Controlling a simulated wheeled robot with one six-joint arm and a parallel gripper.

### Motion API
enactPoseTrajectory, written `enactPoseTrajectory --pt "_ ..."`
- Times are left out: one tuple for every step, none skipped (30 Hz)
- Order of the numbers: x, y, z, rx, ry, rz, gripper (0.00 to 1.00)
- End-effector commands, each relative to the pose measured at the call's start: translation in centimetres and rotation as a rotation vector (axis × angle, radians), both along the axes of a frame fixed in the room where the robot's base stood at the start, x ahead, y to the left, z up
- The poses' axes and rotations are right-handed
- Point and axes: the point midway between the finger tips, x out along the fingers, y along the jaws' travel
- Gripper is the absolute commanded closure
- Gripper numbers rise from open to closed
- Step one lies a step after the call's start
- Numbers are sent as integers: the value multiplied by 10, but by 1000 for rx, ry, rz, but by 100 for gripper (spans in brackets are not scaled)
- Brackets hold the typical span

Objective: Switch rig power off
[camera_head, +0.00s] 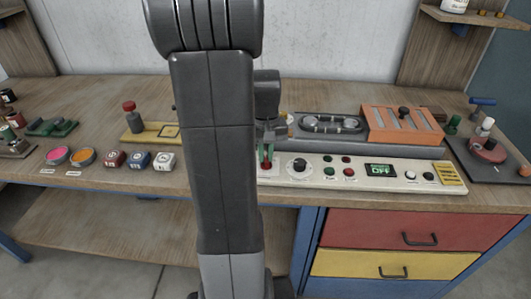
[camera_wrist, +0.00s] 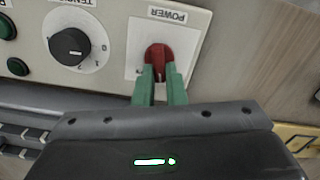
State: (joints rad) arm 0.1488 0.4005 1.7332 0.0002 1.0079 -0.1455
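The red POWER switch (camera_wrist: 158,54) sits on a white plate on the rig's control panel, with the label POWER upside down in the wrist view. My gripper (camera_wrist: 160,74) has two green fingers on either side of the switch's narrow red handle, close against it. The fingertips hide part of the handle. In the head view my gripper (camera_head: 265,157) reaches down to the panel at the red switch (camera_head: 267,166), partly hidden by my arm. The green display (camera_head: 380,171) on the panel reads OFF.
The TENSION dial (camera_wrist: 70,47) is beside the switch, and shows in the head view (camera_head: 299,166). Green and red buttons (camera_head: 339,165) lie further right. An orange slotted block (camera_head: 402,125) stands behind the panel.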

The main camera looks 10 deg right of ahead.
Motion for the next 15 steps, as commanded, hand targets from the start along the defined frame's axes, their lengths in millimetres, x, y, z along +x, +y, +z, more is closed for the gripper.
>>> enactPoseTrajectory --pt "0 0 0 0 0 1 100" --pt "0 0 0 0 0 3 100" --pt "0 0 1 0 0 12 100" --pt "0 0 1 0 0 24 100" --pt "0 0 1 0 0 39 100" --pt "0 1 1 0 0 67 100" --pt "0 1 1 0 0 90 100" --pt "0 1 1 0 0 117 100" --pt "0 2 1 0 0 154 100" --pt "0 2 1 0 0 181 100" --pt "0 2 1 0 0 208 100" --pt "0 2 1 0 1 240 100" --pt "0 3 1 0 1 263 100" --pt "0 3 1 0 1 283 100" --pt "-1 3 1 0 1 306 100"
